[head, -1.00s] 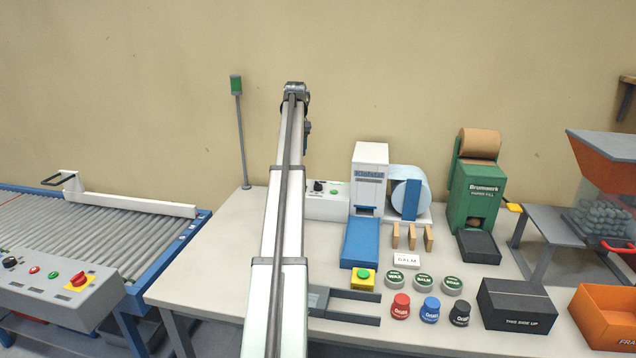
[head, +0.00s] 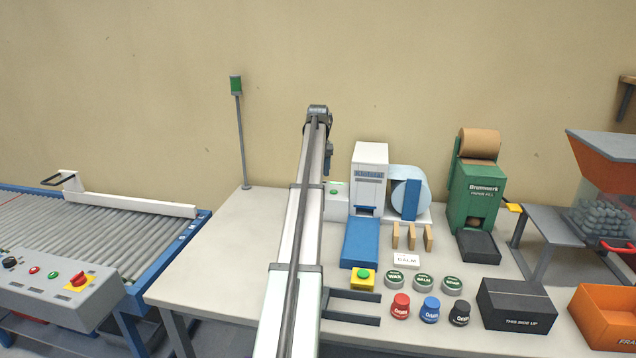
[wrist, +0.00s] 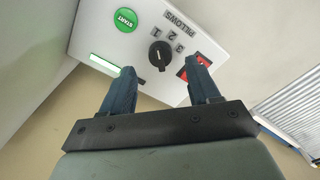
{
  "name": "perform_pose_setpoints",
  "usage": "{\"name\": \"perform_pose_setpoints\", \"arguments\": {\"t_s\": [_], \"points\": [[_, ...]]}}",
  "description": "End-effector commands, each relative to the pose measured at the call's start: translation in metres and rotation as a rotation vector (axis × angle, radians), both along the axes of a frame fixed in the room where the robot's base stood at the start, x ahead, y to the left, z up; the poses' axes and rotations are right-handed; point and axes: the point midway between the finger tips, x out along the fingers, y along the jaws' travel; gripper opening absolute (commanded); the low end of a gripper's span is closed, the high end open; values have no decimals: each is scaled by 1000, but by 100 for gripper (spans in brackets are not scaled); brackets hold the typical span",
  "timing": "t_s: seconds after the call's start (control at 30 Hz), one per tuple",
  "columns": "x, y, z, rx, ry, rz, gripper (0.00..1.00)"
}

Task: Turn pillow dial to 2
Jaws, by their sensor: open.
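The pillow dial (wrist: 161,55) is a black round knob on a white panel (wrist: 130,52), seen in the wrist view. Numbers 1, 2 and 3 and the word PILLOWS are printed beside it. I cannot tell for sure which number its pointer marks. My gripper (wrist: 161,84) is open, its two dark blue fingers apart with nothing between them. In the head view the control box (head: 336,206) shows beside my arm, which hides the dial.
A green START button (wrist: 125,19) and a lit green strip (wrist: 105,65) are on the same panel, and a red patch (wrist: 184,73) lies near the right finger. In the head view, the white-and-blue machine (head: 369,165) stands right of the box.

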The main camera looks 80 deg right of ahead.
Motion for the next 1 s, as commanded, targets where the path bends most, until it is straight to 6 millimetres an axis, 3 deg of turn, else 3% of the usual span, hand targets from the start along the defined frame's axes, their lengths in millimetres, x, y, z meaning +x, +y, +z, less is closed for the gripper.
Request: {"name": "perform_pose_setpoints", "arguments": {"t_s": [0.3,0.7,1.0], "points": [[0,0,-36,1,0,0,61],[0,0,-41,0,0,0,61],[0,0,-41,0,0,0,34]]}}
